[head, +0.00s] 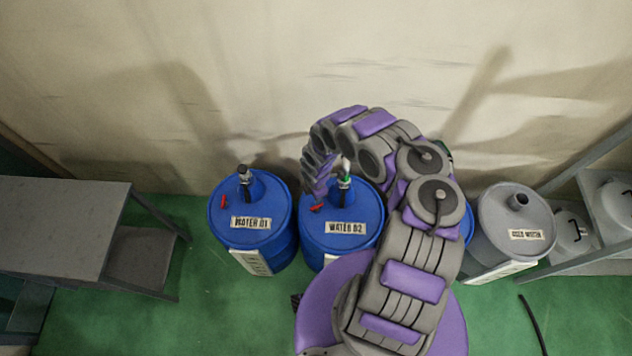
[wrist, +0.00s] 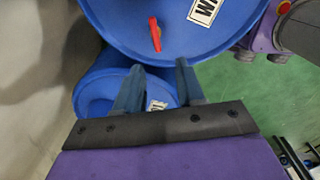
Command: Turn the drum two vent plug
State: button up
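The blue drum labelled WATER 02 (head: 368,212) stands in the middle of the row, partly hidden by my arm. Its red vent plug (head: 317,208) lies on the lid's left side, left of the label. In the wrist view the red plug (wrist: 155,34) sits on a blue drum lid (wrist: 120,22), just beyond my fingertips. My gripper (wrist: 160,66) is open with nothing between its fingers. In the head view my gripper (head: 318,183) hangs over the left edge of that drum, close above the plug; the exact gap is hard to tell.
The blue drum WATER 01 (head: 277,218) stands to the left with a similar red plug (head: 223,201). A fitting with a green part (head: 345,183) rises from drum two's lid. A grey waste drum (head: 490,232) and shelving stand right. A grey table (head: 60,225) is left.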

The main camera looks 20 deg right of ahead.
notch_tip(320, 180, up, 7)
jog(key=p, duration=0.3)
jog(key=shift+d+r+p, duration=0.2)
jog(key=shift+d+p, duration=0.1)
jog(key=shift+d, duration=0.1)
jog(key=shift+a, duration=0.1)
